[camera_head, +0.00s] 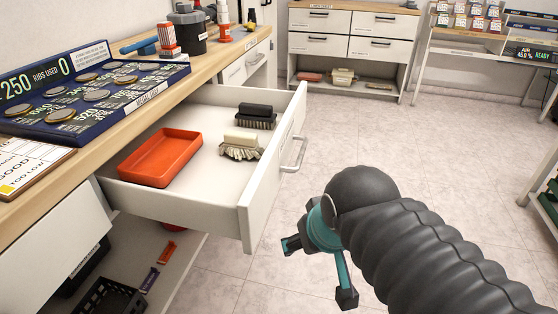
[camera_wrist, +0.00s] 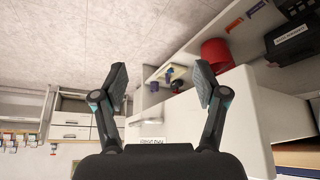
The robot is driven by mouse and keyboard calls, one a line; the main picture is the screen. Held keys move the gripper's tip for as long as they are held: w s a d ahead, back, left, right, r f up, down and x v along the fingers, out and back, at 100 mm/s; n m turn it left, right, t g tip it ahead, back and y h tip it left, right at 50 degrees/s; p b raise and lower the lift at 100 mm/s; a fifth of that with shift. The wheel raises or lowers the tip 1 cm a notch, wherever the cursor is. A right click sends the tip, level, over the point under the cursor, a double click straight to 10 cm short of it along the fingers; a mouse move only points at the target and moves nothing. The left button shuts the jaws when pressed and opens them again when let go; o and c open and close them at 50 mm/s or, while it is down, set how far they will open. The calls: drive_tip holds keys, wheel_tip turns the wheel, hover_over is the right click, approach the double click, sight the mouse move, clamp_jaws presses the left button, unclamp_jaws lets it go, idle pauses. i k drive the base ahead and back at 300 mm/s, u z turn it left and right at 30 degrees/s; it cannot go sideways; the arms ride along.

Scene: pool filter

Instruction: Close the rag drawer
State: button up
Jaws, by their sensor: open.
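A white drawer (camera_head: 272,175) is pulled far out of the wooden-topped counter on the left. Its front carries a bar handle (camera_head: 293,152). An orange tray (camera_head: 160,157) and two brushes (camera_head: 240,146) lie inside it. My gripper (camera_head: 318,270) is open and empty, in front of the drawer's face, low and to the right, apart from it. In the wrist view my open gripper (camera_wrist: 160,80) has the white drawer (camera_wrist: 245,120) behind its right finger. A label (camera_wrist: 152,140) shows near the palm, too small to read surely. The handle is not clear there.
The countertop (camera_head: 215,60) holds a blue coin board (camera_head: 90,90) and bottles. A shelf below the drawer holds a black crate (camera_head: 108,297); a red bucket (camera_wrist: 217,55) shows low down. White cabinets (camera_head: 350,35) stand at the back. The tiled floor right of the drawer is clear.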

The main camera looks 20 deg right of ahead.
sight(224, 196)
drive_tip(key=u, duration=0.55)
drive_tip(key=k, duration=0.9)
drive_tip(key=z, duration=1.4)
